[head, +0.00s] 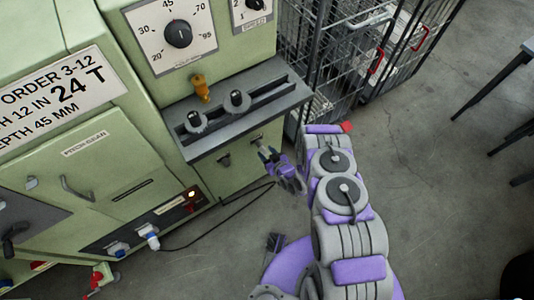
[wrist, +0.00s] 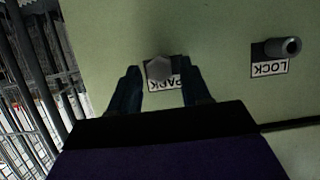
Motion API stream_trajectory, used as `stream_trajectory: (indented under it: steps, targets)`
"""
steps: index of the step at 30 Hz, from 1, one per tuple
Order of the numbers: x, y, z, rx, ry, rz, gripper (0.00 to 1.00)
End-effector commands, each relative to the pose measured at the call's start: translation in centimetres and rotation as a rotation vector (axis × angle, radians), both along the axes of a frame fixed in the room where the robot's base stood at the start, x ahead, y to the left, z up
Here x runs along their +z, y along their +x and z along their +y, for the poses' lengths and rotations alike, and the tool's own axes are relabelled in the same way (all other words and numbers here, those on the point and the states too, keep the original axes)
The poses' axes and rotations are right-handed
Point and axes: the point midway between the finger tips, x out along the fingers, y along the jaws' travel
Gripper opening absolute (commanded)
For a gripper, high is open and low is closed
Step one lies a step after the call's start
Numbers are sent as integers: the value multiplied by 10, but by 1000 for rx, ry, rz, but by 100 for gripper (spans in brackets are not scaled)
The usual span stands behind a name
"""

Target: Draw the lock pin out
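In the wrist view a grey hexagonal pin head (wrist: 158,68) stands out from the green panel over the PARK label (wrist: 165,84), which reads upside down. My gripper (wrist: 161,76) is open, with one dark finger on each side of this head and a small gap showing. To the right, a grey round hollow piece (wrist: 283,47) sticks out by the LOCK label (wrist: 269,68), with a dark bore and no pin visible in it. In the head view my gripper (head: 266,155) is at the machine's front, below the grey shelf. Whether the fingers touch the head is unclear.
A black cable (head: 215,233) runs along the lower front. A wire cage (head: 345,45) stands at the right. The floor (head: 440,180) right of my arm is clear.

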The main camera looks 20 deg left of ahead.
Motion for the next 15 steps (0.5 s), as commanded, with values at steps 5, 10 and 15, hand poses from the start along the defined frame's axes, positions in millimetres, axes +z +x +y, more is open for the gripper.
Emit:
stream_trajectory:
  steps: [5, 10, 15]
  targets:
    - [0, 0, 0, 0, 0, 0, 30]
    - [0, 0, -1, 1, 2, 0, 13]
    - [1, 0, -1, 0, 2, -1, 0]
